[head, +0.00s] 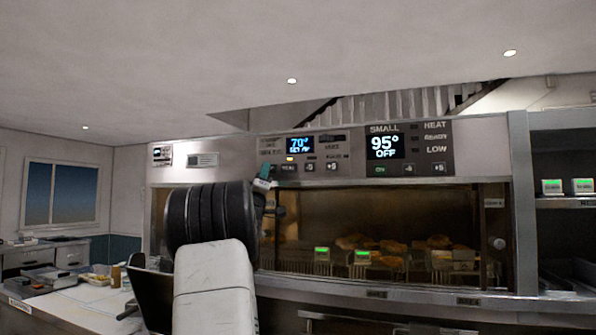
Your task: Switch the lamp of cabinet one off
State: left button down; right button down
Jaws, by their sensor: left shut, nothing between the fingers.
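A heated cabinet (333,285) stands ahead, with a wide glass front and a warm, dim interior. Above the glass is a control panel (328,138) with a blue display (299,145) reading about 70°. To its right a darker panel (437,138) has a display (385,146) reading 95° OFF. Small buttons run along the lower edges of both; a small orange light shows under the left display. My left gripper (264,178) is shut and empty, close to the lower left end of the left panel. I cannot tell whether it touches. My arm hides the glass's left part. My right gripper is out of view.
Food pieces (436,243) and green-lit tags (362,257) are behind the glass. A shelf unit (565,203) stands at the right. At the left are a counter (75,305) with trays and small items, and a window (62,194).

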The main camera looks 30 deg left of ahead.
pick_arm(q)
jog(key=shift+s, duration=0.35)
jog(key=s, duration=0.5)
jog(key=shift+s+d, duration=0.35)
jog(key=shift+d, duration=0.1)
